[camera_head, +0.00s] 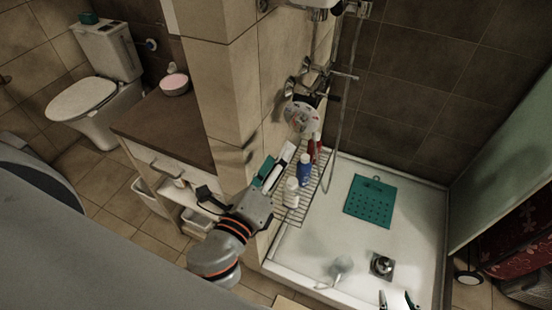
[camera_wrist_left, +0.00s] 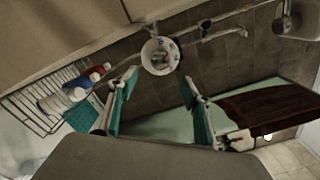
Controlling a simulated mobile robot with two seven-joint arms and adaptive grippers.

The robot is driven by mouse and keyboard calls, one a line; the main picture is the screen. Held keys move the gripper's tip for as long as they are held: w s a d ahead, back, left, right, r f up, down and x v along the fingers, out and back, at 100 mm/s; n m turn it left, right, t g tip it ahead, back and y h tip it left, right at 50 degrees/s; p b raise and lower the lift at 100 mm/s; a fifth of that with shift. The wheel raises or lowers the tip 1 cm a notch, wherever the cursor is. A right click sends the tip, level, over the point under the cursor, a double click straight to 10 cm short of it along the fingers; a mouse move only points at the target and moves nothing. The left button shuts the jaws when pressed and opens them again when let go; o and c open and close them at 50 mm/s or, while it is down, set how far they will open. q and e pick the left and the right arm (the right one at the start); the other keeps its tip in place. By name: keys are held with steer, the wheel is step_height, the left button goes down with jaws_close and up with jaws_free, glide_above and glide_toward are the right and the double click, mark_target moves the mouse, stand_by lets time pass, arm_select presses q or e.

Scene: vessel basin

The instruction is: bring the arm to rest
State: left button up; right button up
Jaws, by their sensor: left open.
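My left gripper (camera_head: 274,170) is open, with its teal-padded fingers spread and nothing seen between them. In the head view it is near the tiled wall corner, by the wire rack. In the left wrist view its two fingers (camera_wrist_left: 158,103) stand apart, with a white round vessel (camera_wrist_left: 160,56) beyond the gap. That vessel also shows in the head view (camera_head: 300,116), by the wall taps. What look like the fingertips of my right gripper (camera_head: 397,302) show at the bottom edge over the shower tray. The rest of it is cut off, so its state is unclear.
The wire rack (camera_head: 291,212) holds a white bottle (camera_head: 291,192), a blue bottle (camera_head: 304,170) and a red item (camera_head: 315,147). A teal mat (camera_head: 370,201) and a drain (camera_head: 382,265) are in the white shower tray (camera_head: 320,246). A dark counter (camera_head: 165,126) stands left.

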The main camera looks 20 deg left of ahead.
stand_by(0.4)
arm_select(q)
steer(key=s+a+f+n+g, duration=0.2)
steer(key=f+n, duration=0.8)
steer(key=f, duration=0.5)
steer(key=s+a+f+n+g+h, duration=0.1)
steer(key=s+f+n+g, duration=0.4)
steer(key=f+n, duration=0.6)
step_height(320, 180, down, 4)
steer(key=shift+s+a+f+h, duration=0.15)
steer(key=shift+s+a+h, duration=0.15)
steer(key=shift+s+a, duration=0.7)
steer(key=shift+s+d, duration=0.2)
steer(key=shift+d, duration=0.1)
